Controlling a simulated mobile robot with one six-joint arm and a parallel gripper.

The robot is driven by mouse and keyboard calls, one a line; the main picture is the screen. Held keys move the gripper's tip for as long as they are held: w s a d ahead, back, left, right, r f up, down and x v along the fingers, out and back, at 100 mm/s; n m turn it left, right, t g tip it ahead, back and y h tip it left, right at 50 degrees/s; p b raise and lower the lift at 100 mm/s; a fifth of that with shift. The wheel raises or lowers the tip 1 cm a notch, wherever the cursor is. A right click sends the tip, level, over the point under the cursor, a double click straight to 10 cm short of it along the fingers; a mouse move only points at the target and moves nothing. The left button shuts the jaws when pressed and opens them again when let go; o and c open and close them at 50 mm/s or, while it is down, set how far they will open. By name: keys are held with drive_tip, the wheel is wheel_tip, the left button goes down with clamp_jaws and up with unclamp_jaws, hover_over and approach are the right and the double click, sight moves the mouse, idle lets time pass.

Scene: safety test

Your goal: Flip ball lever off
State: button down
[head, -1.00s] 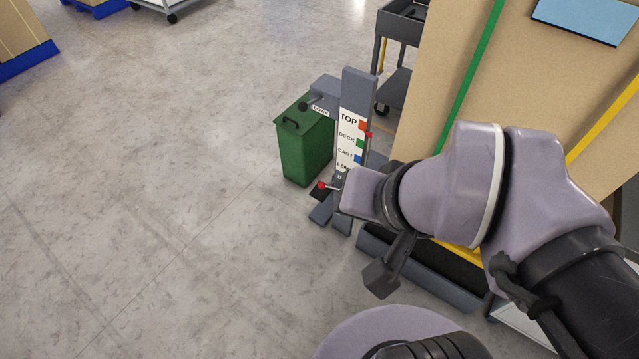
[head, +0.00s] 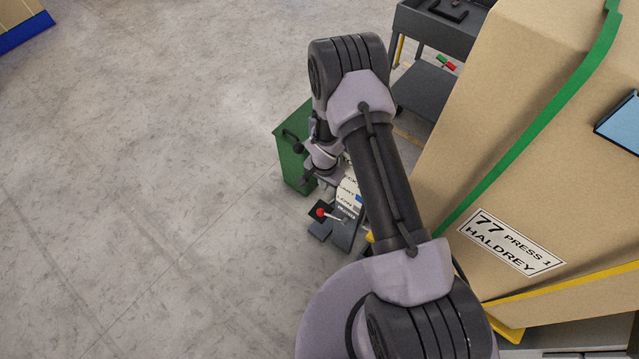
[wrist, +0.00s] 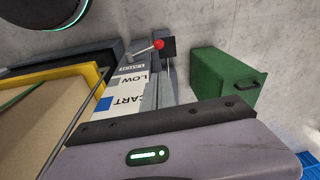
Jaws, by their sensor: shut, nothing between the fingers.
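A lever with a red ball tip (head: 320,212) sticks out low on a grey post stand, near a label plate. The lever also shows in the wrist view (wrist: 158,44), its ball beside a dark square plate.
A green bin (head: 290,150) stands just left of the post. A large tan press cabinet (head: 500,160) with green and yellow edging stands close on the right. A grey cart (head: 430,90) is behind.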

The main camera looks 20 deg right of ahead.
sight(323, 211)
drive_tip(key=shift+s+a+f, duration=0.1)
drive_tip(key=shift+s+f, duration=0.1)
drive_tip(key=shift+f, duration=0.45)
drive_tip(key=f+b, duration=0.2)
drive_tip(key=f, duration=0.4)
drive_tip(key=w+f+b, duration=0.1)
drive_tip(key=f+b, duration=0.2)
drive_tip(key=f, duration=0.4)
drive_tip(key=w+f+b, duration=0.1)
drive_tip(key=f+b, duration=0.2)
drive_tip(key=f, duration=0.3)
drive_tip(key=shift+w+d+f, duration=0.15)
drive_tip(key=shift+d+f, duration=0.25)
